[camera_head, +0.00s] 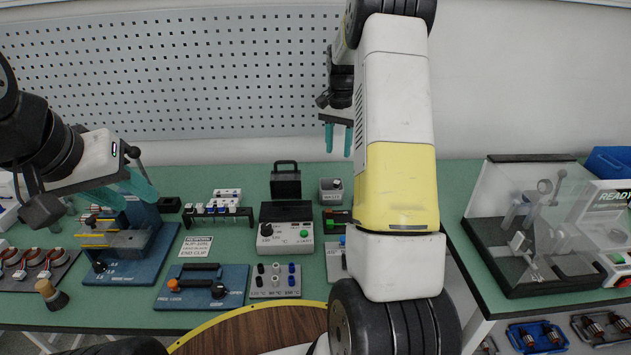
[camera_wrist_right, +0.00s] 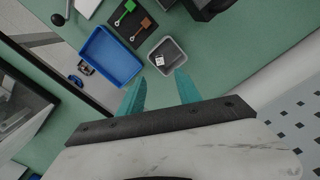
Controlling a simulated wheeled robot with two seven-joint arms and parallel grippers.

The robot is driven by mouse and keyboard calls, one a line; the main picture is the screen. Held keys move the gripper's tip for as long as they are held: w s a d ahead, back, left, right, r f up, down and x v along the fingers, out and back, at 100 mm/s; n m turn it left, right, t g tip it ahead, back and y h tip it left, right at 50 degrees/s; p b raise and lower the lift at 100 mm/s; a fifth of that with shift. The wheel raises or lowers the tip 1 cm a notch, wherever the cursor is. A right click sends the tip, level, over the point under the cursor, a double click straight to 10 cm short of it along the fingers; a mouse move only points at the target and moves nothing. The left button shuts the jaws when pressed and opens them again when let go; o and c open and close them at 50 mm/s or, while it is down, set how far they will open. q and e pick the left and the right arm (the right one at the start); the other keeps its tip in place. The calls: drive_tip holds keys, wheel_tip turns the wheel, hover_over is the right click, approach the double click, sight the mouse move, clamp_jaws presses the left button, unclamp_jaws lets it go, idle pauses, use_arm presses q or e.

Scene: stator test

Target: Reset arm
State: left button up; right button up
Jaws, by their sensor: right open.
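My right arm rises through the middle of the head view and bends away over the bench. My right gripper (camera_head: 338,140) hangs at the back of the bench, in front of the pegboard, its two teal fingers apart and empty. In the right wrist view its fingers (camera_wrist_right: 160,92) are open, with nothing between them. A small grey bin (camera_wrist_right: 181,68) lies beyond the fingertips, with a small pale item in it. My left gripper (camera_head: 132,196) is over the left of the bench, near a blue fixture (camera_head: 150,262). Its teal fingers look apart, with no object visible between them.
A glass-fronted machine (camera_head: 515,215) stands at the right. A control box (camera_head: 286,235), a black handled block (camera_head: 286,182) and a blue lever fixture (camera_head: 200,290) stand mid-bench. In the wrist view a blue tray (camera_wrist_right: 90,48) lies left of the grey bin.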

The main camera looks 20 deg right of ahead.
drive_tip(key=s+a+r+n+t+y, duration=0.1)
drive_tip(key=s+a+r+n+t, duration=0.1)
drive_tip(key=s+a+r, duration=0.35)
drive_tip(key=s+a+r+n+t, duration=0.1)
drive_tip(key=s+a+r+n, duration=0.15)
drive_tip(key=s+r, duration=0.55)
drive_tip(key=s+a+n+t, duration=0.1)
drive_tip(key=s+a, duration=0.3)
drive_tip(key=s, duration=0.4)
drive_tip(key=s+a+r+n+t+y, duration=0.1)
drive_tip(key=s+a+n, duration=0.3)
drive_tip(key=s, duration=0.5)
drive_tip(key=shift+s+a+r+t, duration=0.3)
drive_tip(key=shift+a+t, duration=0.05)
drive_tip(key=shift+t, duration=0.25)
